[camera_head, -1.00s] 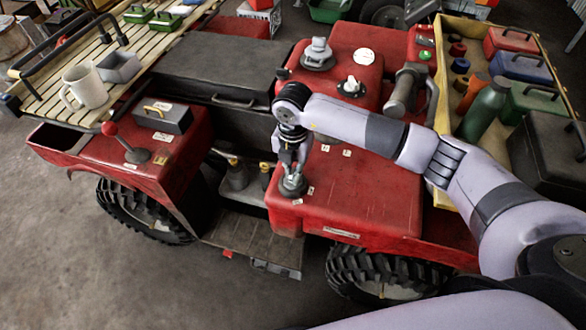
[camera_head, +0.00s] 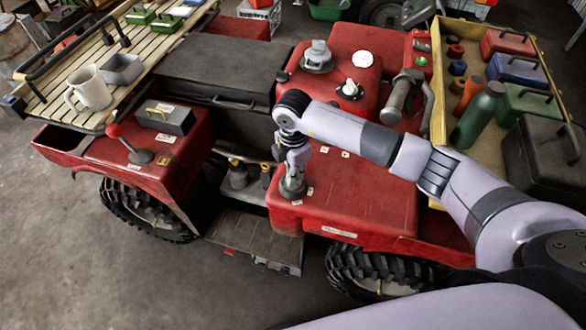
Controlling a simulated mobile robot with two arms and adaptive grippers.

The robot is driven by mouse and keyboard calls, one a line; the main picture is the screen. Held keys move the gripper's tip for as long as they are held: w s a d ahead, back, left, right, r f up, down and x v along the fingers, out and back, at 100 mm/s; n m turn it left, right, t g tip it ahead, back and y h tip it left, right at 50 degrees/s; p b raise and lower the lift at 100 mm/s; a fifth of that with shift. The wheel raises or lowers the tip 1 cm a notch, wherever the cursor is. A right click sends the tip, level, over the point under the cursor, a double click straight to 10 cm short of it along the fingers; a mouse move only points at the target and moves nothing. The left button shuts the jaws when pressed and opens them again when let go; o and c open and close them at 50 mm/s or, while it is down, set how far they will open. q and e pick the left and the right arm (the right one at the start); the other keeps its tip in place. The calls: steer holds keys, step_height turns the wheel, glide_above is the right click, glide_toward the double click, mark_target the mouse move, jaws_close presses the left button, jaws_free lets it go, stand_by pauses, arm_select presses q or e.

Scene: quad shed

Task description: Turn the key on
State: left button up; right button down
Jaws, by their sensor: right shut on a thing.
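My right gripper (camera_head: 294,180) reaches down over the front left corner of the red quad body (camera_head: 370,190). Its fingers are closed at a round grey key switch (camera_head: 292,191) set in the red surface. The key itself is hidden by the fingers, so I cannot see how far it is turned. Small white labels lie around the switch. My left gripper is not in view.
A grey knob (camera_head: 317,56) and a white-topped switch (camera_head: 350,89) stand behind, with a handlebar grip (camera_head: 398,97) to their right. A red-knobbed lever (camera_head: 128,145) is at left. A wooden tray (camera_head: 437,110) holds bottles and boxes.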

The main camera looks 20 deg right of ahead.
steer(key=shift+m, duration=0.6)
steer(key=shift+r+m+p, duration=0.1)
steer(key=shift+m+p, duration=0.75)
steer(key=shift+m, duration=0.25)
steer(key=shift+m+p, duration=0.55)
steer(key=shift+m, duration=0.75)
steer(key=c, duration=1.7)
jaws_free()
